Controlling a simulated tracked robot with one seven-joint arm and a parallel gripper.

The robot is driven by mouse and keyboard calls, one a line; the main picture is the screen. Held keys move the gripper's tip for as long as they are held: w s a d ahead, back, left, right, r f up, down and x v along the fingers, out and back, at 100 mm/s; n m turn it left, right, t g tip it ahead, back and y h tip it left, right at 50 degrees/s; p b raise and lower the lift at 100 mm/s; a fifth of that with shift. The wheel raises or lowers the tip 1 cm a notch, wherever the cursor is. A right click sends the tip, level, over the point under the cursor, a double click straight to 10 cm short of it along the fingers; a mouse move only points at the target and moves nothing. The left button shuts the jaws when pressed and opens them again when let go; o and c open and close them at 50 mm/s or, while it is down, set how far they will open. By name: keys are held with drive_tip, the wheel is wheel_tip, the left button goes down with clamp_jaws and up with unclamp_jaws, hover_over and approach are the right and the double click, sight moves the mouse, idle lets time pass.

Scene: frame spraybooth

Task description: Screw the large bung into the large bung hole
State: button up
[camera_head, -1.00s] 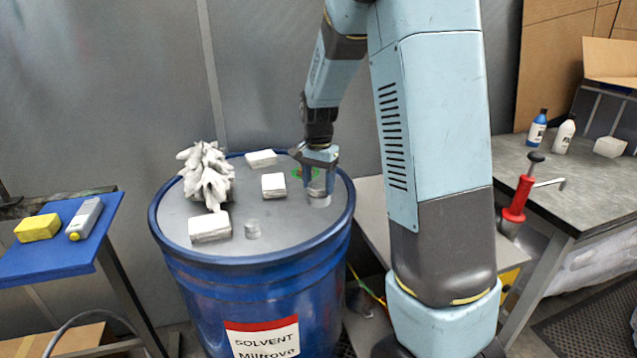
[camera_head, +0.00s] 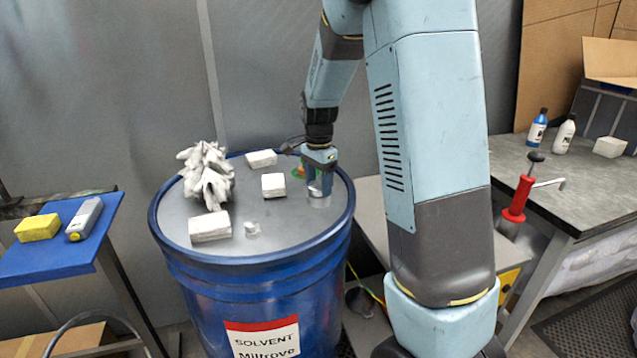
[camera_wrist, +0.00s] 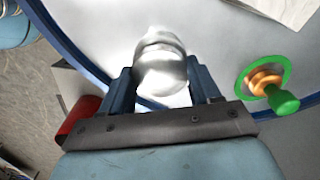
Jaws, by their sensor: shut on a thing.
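The large bung (camera_head: 319,200), a shiny metal cylinder, is at the right side of the blue drum's grey lid (camera_head: 285,232). In the wrist view the bung (camera_wrist: 160,62) is between my two blue fingers. My gripper (camera_head: 318,182) points down over the lid and is shut on the bung. The bung looks upright and at lid level. The large bung hole is hidden beneath it, so I cannot tell how deep the bung sits.
A green and orange fitting (camera_wrist: 268,88) is close beside my gripper. White blocks (camera_head: 209,226), a crumpled white cloth or glove (camera_head: 207,175) and a small metal piece (camera_head: 252,229) lie on the lid. The drum's raised blue rim (camera_head: 350,207) is just right of the bung.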

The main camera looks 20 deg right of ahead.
drive_tip(key=m, duration=0.4)
drive_tip(key=shift+m, duration=0.3)
idle(0.3)
drive_tip(key=m, duration=0.4)
drive_tip(key=shift+m, duration=0.3)
drive_tip(key=o, duration=0.7)
